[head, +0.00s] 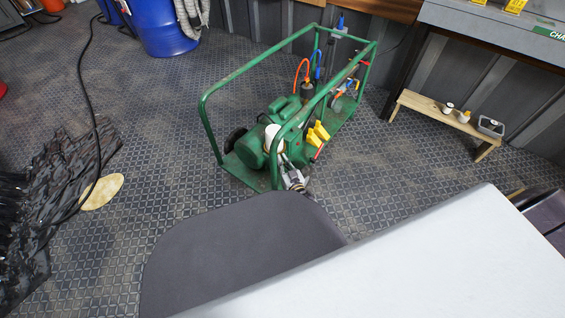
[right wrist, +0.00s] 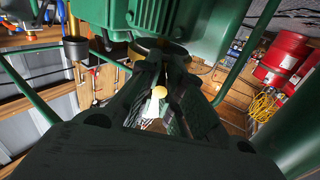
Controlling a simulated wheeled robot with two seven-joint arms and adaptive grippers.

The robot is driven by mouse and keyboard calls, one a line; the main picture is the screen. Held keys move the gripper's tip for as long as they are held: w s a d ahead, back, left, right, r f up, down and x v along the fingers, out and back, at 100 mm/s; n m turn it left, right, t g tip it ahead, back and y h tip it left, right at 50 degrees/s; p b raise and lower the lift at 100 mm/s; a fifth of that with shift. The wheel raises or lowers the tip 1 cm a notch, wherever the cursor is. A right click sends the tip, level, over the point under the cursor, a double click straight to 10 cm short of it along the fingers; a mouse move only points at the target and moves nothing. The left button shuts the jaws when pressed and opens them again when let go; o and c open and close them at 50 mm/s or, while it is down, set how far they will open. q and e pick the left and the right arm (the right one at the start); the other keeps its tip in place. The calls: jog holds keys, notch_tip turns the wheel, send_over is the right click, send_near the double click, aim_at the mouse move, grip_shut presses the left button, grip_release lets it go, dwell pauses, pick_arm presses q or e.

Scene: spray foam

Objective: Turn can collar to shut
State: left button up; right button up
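The likely can is a small dark cylinder with an orange hose (head: 308,89), standing upright in a green tubular frame (head: 205,122). Its collar is too small to make out in the head view. My right gripper (head: 293,180) is low at the frame's near end, beside the green motor (head: 250,150) and apart from that cylinder. In the right wrist view its black fingers (right wrist: 160,75) lean towards each other, with a gap between them. A dark curved part with a yellow edge (right wrist: 150,44) lies just beyond the tips; contact is unclear. My left gripper is out of view.
A wooden bench (head: 430,108) stands right, a blue drum (head: 160,25) at the back left. A black cable (head: 88,110) lies on the left floor.

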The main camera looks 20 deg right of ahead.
jog(key=shift+o, duration=0.7)
jog(key=shift+s+f, duration=0.15)
jog(key=shift+f, duration=0.15)
jog(key=shift+o, duration=0.7)
jog(key=shift+s+f, duration=0.1)
jog(key=shift+s, duration=0.15)
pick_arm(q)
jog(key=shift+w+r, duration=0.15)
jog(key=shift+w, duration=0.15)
pick_arm(e)
jog(key=s, duration=1.1)
jog(key=shift+d+r, duration=0.2)
jog(key=shift+r, duration=0.2)
jog(key=shift+s, duration=0.1)
